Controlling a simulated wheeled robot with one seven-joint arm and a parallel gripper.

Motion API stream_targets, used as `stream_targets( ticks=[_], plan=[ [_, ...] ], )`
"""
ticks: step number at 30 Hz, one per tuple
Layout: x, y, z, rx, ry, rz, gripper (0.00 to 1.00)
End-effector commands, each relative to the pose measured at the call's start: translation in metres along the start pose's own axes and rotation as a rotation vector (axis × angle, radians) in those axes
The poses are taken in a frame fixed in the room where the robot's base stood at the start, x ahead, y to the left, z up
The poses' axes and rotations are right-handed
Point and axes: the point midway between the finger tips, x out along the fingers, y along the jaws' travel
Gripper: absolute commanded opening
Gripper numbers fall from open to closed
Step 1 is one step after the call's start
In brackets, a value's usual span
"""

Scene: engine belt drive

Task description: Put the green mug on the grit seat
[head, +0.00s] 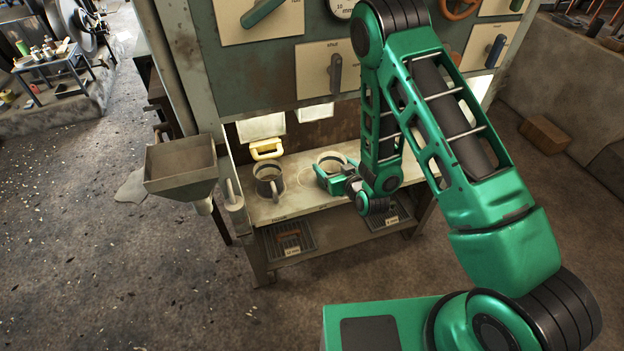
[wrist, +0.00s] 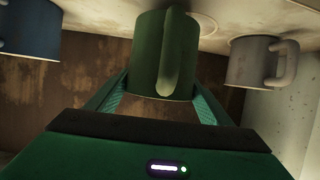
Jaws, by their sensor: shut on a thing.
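The green mug (wrist: 150,55) is between the two fingers of my gripper (wrist: 160,98) in the wrist view, its handle facing the camera. That view looks upside down, with the bench top along its upper edge. In the head view my gripper (head: 338,178) is low over the bench, around the mug (head: 332,160), which the gripper partly hides. I cannot tell whether the mug's base touches the bench. A faint pale ring (head: 303,178) is marked on the bench just left of the gripper. I cannot read which marking is the grit seat.
A grey mug (head: 268,184) stands left on the bench (head: 290,205); a grey mug (wrist: 262,62) is at right in the wrist view, with a blue mug (wrist: 30,30) at left. A yellow handled thing (head: 265,149) is behind. A hopper (head: 180,165) flanks the bench, and a panel rises above.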

Motion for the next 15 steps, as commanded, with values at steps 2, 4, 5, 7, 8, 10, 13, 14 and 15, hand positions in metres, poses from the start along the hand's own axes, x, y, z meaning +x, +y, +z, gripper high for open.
stream_targets(
  ticks=[2, 4, 5, 7, 8, 10, 13, 14, 15],
  plan=[
    [0.002, -0.011, 0.001, 0.001, 0.001, -0.013, 0.48],
    [0.003, -0.022, 0.002, -0.003, 0.001, -0.024, 0.48],
    [0.004, -0.027, 0.002, -0.005, 0.001, -0.03, 0.48],
    [0.005, -0.036, 0.001, -0.009, 0.001, -0.04, 0.48],
    [0.005, -0.04, 0.001, -0.011, 0.0, -0.043, 0.48],
    [0.006, -0.047, 0.0, -0.015, 0.001, -0.051, 0.48],
    [0.007, -0.057, -0.003, -0.019, 0.001, -0.06, 0.48],
    [0.008, -0.06, -0.003, -0.019, 0.001, -0.062, 0.48],
    [0.008, -0.063, -0.004, -0.02, 0.001, -0.066, 0.48]
  ],
)
